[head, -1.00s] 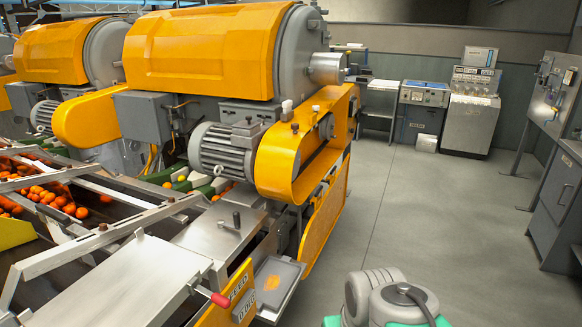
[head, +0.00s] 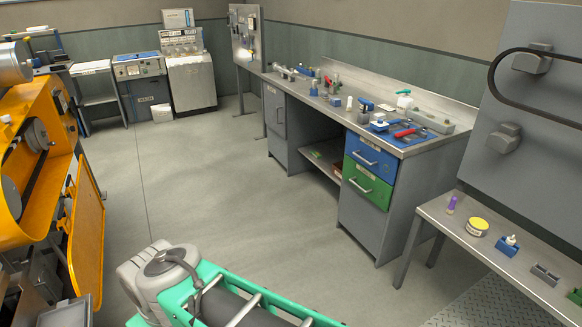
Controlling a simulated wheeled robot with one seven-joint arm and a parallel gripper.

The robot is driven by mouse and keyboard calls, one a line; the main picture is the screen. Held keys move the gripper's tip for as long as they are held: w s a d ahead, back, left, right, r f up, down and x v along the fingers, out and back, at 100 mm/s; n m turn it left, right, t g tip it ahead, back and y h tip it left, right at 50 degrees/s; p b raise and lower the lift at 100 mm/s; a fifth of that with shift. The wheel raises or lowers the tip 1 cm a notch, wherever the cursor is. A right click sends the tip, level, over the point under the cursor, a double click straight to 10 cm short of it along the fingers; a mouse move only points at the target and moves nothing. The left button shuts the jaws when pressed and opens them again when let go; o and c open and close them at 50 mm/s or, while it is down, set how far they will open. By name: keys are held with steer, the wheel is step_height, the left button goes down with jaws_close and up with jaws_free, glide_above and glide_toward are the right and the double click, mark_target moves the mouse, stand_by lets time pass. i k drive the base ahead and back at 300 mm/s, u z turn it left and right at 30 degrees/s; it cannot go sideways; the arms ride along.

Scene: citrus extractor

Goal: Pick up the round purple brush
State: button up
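A small upright purple item (head: 451,204) stands near the left end of the low metal bench at the right of the head view. It may be the round purple brush, but it is too small to make out its bristles. A round yellow-topped tin (head: 477,227) stands just right of it. My gripper is not in view; only grey and green parts of my own body show at the bottom of the picture.
The low bench (head: 521,267) also holds a blue item (head: 507,245) and grey holders. A longer workbench (head: 408,149) with blue and green drawers stands behind, cluttered with tools. The orange machine (head: 75,200) is at the left. The floor (head: 250,185) between is clear.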

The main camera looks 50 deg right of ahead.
mark_target(450, 210)
steer(key=z, duration=3.3)
steer(key=i, duration=1.2)
steer(key=u, duration=0.4)
steer(key=i, duration=0.85)
steer(key=u, duration=0.9)
steer(key=i, duration=0.5)
steer(key=u, duration=0.4)
